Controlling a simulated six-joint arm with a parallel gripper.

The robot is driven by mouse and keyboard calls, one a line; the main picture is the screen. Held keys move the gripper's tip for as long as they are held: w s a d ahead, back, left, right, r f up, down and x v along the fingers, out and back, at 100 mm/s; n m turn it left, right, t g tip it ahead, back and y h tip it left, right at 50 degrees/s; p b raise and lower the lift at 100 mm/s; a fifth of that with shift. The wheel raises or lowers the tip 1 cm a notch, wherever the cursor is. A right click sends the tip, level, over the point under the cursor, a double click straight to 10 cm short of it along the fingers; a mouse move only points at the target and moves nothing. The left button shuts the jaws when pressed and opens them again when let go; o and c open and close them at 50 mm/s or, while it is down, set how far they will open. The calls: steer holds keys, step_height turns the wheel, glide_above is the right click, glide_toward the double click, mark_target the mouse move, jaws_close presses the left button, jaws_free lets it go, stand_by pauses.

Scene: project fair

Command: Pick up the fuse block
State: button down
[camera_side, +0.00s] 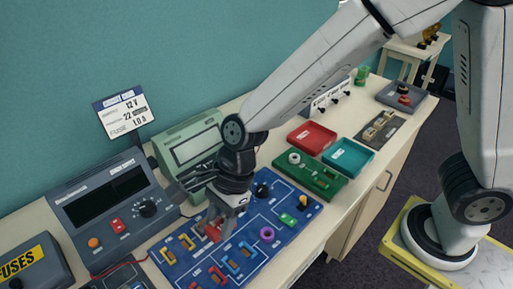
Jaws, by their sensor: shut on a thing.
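My gripper (220,226) points down over the blue circuit board (262,225) on the bench. It is shut on a small red block (212,233), which looks to be the fuse block. The fingers hide part of the block. I cannot tell whether the block still touches the board. Orange-yellow, blue and red parts lie on the board around the gripper, with a purple ring (267,234) to its right.
A dark power supply (118,212) and a pale green instrument (190,143) stand behind. A box marked FUSES (32,262) is at the left. A green board (310,177), a red tray (311,137) and a teal tray (348,157) lie to the right.

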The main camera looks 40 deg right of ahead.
steer(key=shift+s+d+r, duration=0.3)
steer(key=shift+s+d, duration=0.05)
steer(key=shift+s, duration=0.25)
steer(key=shift+s+d+r, duration=0.3)
steer(key=shift+s+d, duration=0.05)
steer(key=shift+s, duration=0.2)
steer(key=shift+w+d, duration=0.1)
steer(key=shift+d, duration=0.05)
steer(key=w+d+f, duration=0.1)
steer(key=w+d, duration=0.1)
steer(key=d, duration=0.7)
steer(key=w+d+f, duration=0.1)
steer(key=w+d, duration=0.2)
steer(key=d, duration=0.5)
steer(key=s+d+f, duration=0.1)
steer(key=s+d, duration=0.1)
steer(key=d, duration=0.6)
steer(key=s+d+f, duration=0.1)
steer(key=s+d, duration=0.1)
steer(key=d, duration=0.6)
steer(key=shift+s+d, duration=0.2)
steer(key=shift+f, duration=0.2)
steer(key=shift+f, duration=3.5)
